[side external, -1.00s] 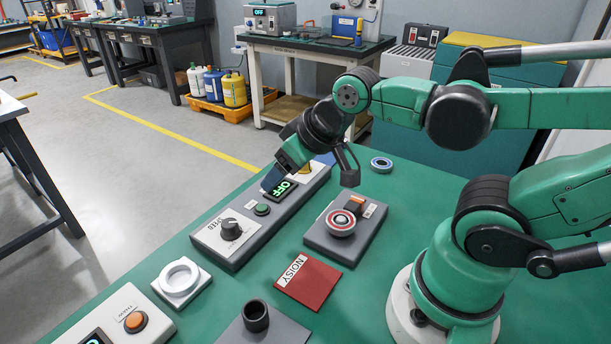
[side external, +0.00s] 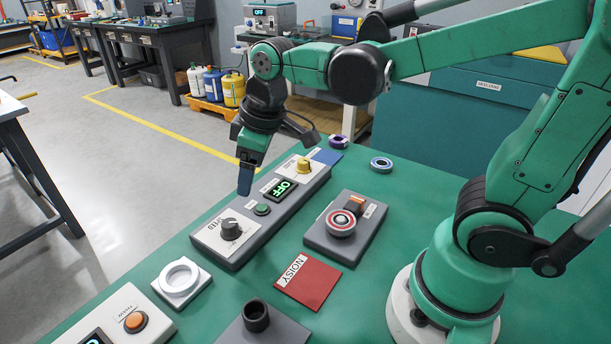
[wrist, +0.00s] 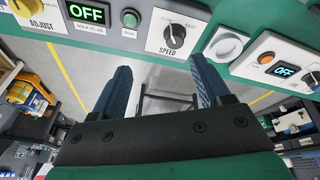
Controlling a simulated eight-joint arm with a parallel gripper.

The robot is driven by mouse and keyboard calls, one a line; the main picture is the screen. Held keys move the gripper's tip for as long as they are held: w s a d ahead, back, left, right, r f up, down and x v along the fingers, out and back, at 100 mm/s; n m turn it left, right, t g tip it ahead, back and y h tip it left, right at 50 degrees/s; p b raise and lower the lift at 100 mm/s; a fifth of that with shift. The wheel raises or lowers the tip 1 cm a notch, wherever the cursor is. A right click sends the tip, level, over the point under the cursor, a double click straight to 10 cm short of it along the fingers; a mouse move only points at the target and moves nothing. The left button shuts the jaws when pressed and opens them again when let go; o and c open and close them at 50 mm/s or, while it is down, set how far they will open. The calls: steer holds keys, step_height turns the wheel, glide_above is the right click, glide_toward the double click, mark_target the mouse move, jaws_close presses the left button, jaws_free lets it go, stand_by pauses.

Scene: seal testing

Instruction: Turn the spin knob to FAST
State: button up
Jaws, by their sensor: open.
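The black spin knob (side external: 231,228) sits on a white plate marked SPEED at the near end of a grey control box (side external: 232,262). In the wrist view the knob (wrist: 174,36) shows a white pointer line, with FAST printed to its right. My gripper (side external: 245,185) is above the box's far-left edge, fingers pointing down, apart from the knob. In the wrist view my gripper (wrist: 160,75) has its two blue fingers spread with nothing between them. The knob lies beyond the fingertips there.
The same box carries a green button (side external: 262,209), a display (side external: 282,190) reading OFF and a yellow knob (side external: 304,165). A grey fixture (side external: 325,238), a red NOISY card (side external: 308,281) and a white ring block (side external: 181,281) stand nearby on the green bench.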

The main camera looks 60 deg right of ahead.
mark_target(229, 222)
steer(key=w+a+f+n+g, duration=0.2)
steer(key=f+n, duration=0.1)
steer(key=w+f+n+g, duration=0.1)
steer(key=w+n, duration=0.1)
steer(key=shift+w+a+f+g, duration=0.1)
steer(key=shift+a+f+g, duration=0.1)
steer(key=shift+a+g, duration=0.15)
steer(key=shift+w+a+f, duration=0.1)
steer(key=shift+f, duration=2.8)
jaws_close()
